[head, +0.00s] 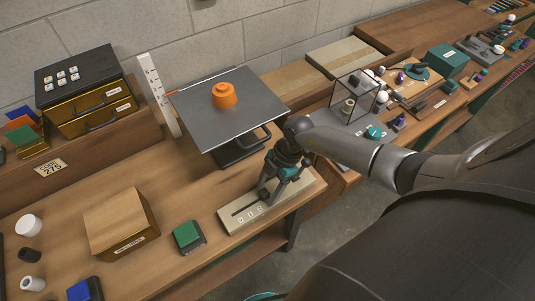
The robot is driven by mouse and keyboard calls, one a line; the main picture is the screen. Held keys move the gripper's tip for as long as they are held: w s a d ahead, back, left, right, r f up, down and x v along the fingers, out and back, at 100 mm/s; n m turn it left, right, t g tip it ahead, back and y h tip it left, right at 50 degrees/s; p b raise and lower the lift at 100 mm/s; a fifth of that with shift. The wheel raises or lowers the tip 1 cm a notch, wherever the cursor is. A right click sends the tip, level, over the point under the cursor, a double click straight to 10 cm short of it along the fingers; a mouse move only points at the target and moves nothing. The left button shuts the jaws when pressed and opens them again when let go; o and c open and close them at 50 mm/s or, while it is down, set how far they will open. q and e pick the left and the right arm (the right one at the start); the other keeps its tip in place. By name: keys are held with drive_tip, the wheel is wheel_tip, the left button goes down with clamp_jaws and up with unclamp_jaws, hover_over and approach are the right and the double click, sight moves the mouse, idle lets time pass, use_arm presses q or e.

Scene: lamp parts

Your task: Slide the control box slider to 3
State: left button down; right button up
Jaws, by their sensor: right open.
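The control box (229,220) is a flat beige panel with a dark slot and several small white labels, lying near the front edge of the workbench. Its slider knob (263,194) is a small dark piece at the right part of the slot. My right gripper (269,193) is open and points down over the box, with its fingers around or beside the knob; I cannot tell whether they touch it. The label digits are too small to read surely. My left gripper is not in view.
A green button block (187,236) stands just left of the box, with a wooden box (122,222) farther left. Behind is a grey plate (205,118) on a stand, bearing an orange knob (224,95). A wire-frame cube (354,98) stands right of my arm.

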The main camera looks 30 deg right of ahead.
drive_tip(key=p+v, duration=0.1)
drive_tip(key=v, duration=1.4)
drive_tip(key=shift+s+r, duration=0.1)
